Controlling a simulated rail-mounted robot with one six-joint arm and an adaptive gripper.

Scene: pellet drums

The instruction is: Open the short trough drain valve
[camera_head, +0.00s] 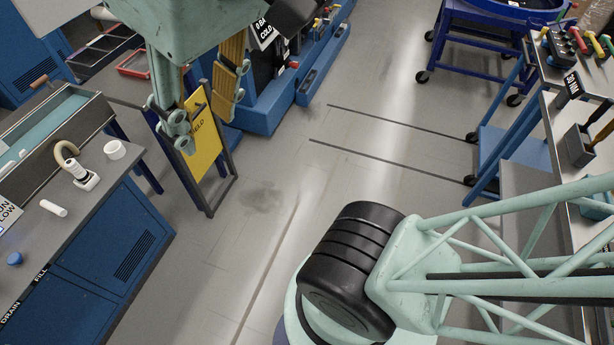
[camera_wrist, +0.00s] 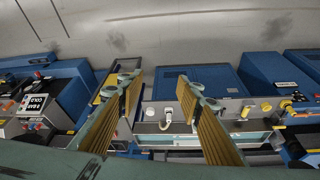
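A bench (camera_head: 130,182) at the left carries a long teal-lined trough (camera_head: 62,122). DRAIN (camera_head: 10,313) and FILL (camera_head: 42,274) labels sit on its front edge. A blue knob (camera_head: 15,258) and a white cylinder (camera_head: 53,209) are on the bench top; I cannot tell which part is the short trough drain valve. My gripper (camera_head: 207,112) is open and empty, with tan pads, in the air right of the bench. In the wrist view my gripper (camera_wrist: 159,80) has its fingers apart, with a trough (camera_wrist: 172,143) and a white spout (camera_wrist: 166,122) beyond, between them.
A white cup (camera_head: 114,149) and a hose spout (camera_head: 77,168) stand on the bench. A yellow board (camera_head: 204,140) in a dark frame is close behind my gripper. Blue machinery (camera_head: 262,108) stands at the back. The middle floor is clear. A tool bench (camera_head: 553,120) is at the right.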

